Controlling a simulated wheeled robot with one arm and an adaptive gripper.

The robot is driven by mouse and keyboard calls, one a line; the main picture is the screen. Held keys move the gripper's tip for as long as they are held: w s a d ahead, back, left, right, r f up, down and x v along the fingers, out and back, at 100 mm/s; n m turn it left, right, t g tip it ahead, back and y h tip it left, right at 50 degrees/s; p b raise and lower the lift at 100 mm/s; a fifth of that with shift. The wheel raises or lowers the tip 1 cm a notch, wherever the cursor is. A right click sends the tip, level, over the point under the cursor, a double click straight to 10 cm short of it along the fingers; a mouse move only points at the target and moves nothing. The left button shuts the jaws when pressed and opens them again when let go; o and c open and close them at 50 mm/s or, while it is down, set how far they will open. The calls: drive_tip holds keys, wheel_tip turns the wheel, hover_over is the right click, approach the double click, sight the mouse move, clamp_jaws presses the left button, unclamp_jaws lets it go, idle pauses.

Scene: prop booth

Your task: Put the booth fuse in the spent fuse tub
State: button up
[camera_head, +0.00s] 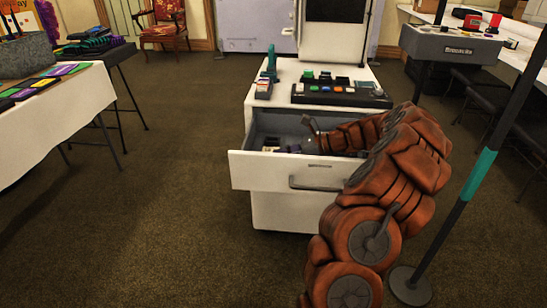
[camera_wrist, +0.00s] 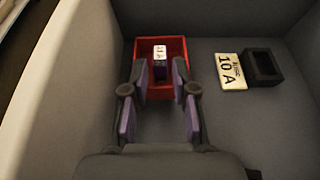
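A small block-shaped fuse (camera_wrist: 160,52), with a white marked top and a dark purple side, stands inside a red tub (camera_wrist: 181,43) in the wrist view. My gripper (camera_wrist: 159,78) is open. Its two purple-padded fingers point at the tub, their tips over its near part, with clear gaps on both sides of the fuse. The fingers look empty. In the head view my arm reaches into an open drawer (camera_head: 268,173) of a white cabinet; the arm and drawer front hide much of the inside.
A card reading "10 A" (camera_wrist: 231,71) lies right of the tub beside a black open box (camera_wrist: 262,67) that looks empty. Drawer walls (camera_wrist: 75,80) are close on the left. A control panel (camera_head: 340,93) is on the cabinet top. A post (camera_head: 467,190) stands at the right.

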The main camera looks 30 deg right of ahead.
drive_tip(key=p+v, duration=0.1)
drive_tip(key=v, duration=0.8)
drive_tip(key=shift+s+d, duration=0.1)
drive_tip(key=shift+p, duration=0.3)
